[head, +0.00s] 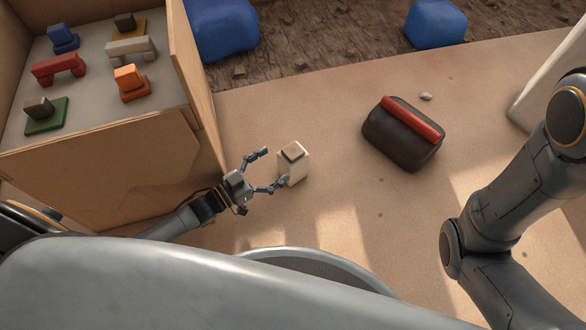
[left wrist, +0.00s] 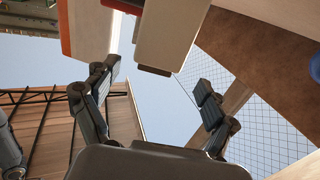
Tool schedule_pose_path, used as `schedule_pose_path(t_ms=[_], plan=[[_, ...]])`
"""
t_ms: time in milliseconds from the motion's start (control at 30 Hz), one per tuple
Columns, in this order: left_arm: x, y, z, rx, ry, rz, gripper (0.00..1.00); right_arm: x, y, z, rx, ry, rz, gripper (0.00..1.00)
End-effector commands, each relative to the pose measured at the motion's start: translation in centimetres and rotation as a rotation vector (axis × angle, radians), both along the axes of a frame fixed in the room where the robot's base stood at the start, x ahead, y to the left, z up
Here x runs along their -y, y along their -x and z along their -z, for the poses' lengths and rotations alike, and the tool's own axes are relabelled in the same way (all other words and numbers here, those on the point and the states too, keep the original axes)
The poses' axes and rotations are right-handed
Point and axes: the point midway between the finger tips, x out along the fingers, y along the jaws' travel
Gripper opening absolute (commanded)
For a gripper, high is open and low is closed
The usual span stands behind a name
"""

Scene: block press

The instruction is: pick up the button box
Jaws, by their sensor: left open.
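The button box, a small cream block with a brown square on its top (head: 297,168), stands on the sandy floor. My left gripper (head: 273,168) is open just left of it, its fingers pointing towards it. The lower finger's tip is close to the box's left side; I cannot tell whether they touch. In the left wrist view a cream block with a brown piece (left wrist: 172,35), seemingly the box, shows beyond the open fingers (left wrist: 158,88), and nothing is between the fingertips. My right gripper is out of view; only my right arm's links show at the right.
A large open cardboard-like box (head: 110,185) holding several coloured blocks stands close to my left arm. A dark brown block with a red bar (head: 390,140) lies right of the button box. A small pale stone (head: 426,97) and blue lumps (head: 436,24) are farther back. Floor between is clear.

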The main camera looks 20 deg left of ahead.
Motion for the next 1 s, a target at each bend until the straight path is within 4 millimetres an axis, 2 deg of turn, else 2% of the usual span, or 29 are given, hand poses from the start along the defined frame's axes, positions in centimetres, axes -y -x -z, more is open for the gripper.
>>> schedule_pose_path(t_ms=[433, 600, 800, 833, 867, 1000], plan=[[3.5, -4.1, 0.6, 0.006, 0.003, 0.001, 0.85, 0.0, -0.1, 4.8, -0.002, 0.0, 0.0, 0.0], [4.3, -5.2, 0.2, 0.003, 0.004, 0.001, 0.85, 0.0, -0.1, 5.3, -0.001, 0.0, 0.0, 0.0], [4.3, -5.2, 0.1, 0.002, 0.003, 0.001, 0.85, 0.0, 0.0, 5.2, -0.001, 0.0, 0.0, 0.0], [4.3, -5.2, 0.1, 0.002, 0.003, 0.001, 0.83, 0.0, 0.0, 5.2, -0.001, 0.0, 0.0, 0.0], [4.3, -5.2, 0.1, 0.002, 0.003, 0.001, 0.77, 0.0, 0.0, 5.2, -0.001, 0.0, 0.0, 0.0], [4.3, -5.2, 0.1, 0.002, 0.003, 0.001, 0.48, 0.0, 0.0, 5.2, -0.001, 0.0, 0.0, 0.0]])
